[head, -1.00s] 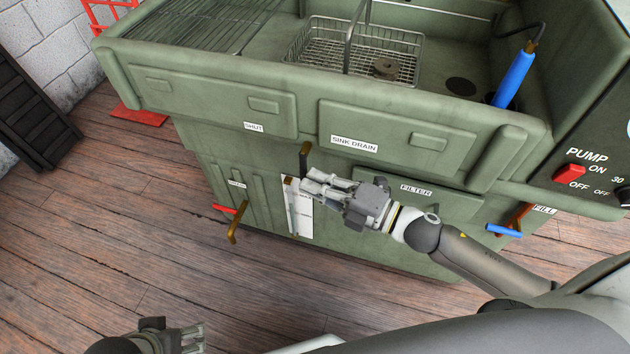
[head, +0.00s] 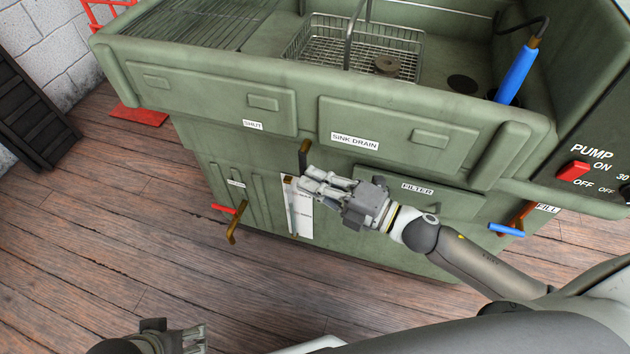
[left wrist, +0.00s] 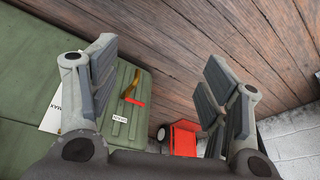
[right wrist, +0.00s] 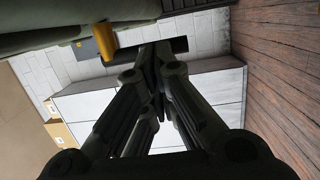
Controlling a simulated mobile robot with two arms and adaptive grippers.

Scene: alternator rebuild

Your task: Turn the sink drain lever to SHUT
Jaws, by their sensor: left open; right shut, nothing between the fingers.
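The sink drain lever (head: 304,150) is a dark brown bar under the green cabinet's sink ledge, left of the "SINK DRAIN" label (head: 355,142). The "SHUT" label (head: 253,125) is further left on the ledge. My right gripper (head: 306,183) is shut and empty, just below the lever in the head view; whether it touches is unclear. In the right wrist view a yellow-brown bar, apparently the lever (right wrist: 105,40), shows left of the closed fingertips (right wrist: 156,62). My left gripper (head: 200,338) is open and empty above the floor at lower left; its spread fingers show in the left wrist view (left wrist: 160,85).
A lower brass lever (head: 235,222) with a red handle (head: 222,209) sticks out at the cabinet's left; it also shows in the left wrist view (left wrist: 132,82). A white sheet (head: 299,207) hangs behind my right gripper. A blue handle (head: 506,230) is at right. Floor ahead is clear.

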